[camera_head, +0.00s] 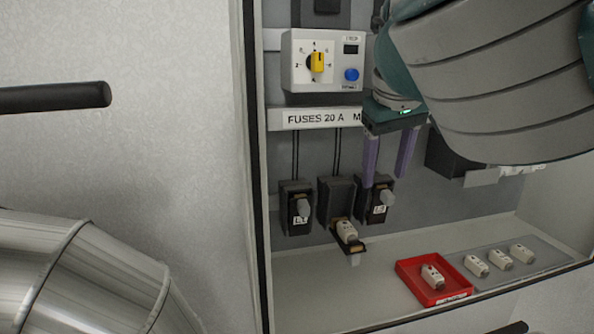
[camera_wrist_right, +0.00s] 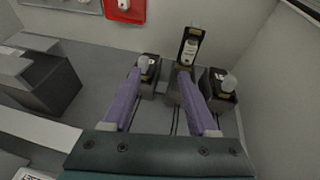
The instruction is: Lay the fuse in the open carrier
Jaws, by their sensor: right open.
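The open carrier (camera_head: 352,247) is the middle of three black fuse holders, tilted out and down from its base (camera_head: 337,200). A white fuse (camera_head: 346,231) lies in it. In the wrist view the open carrier (camera_wrist_right: 193,33) and the fuse (camera_wrist_right: 188,50) show beyond my fingers, with nothing gripping the fuse. My right gripper (camera_head: 385,182) is open and empty, its purple fingers pointing down in front of the panel, above and right of the open carrier. In the wrist view my right gripper (camera_wrist_right: 160,74) has its fingers wide apart. My left gripper is not in view.
Closed holders stand left (camera_head: 296,208) and right (camera_head: 381,196) of the open one. A red tray (camera_head: 403,266) holds one fuse; three more fuses (camera_head: 500,259) lie on a grey mat. A control box (camera_head: 300,75) is above. A silver pipe (camera_head: 75,275) is at lower left.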

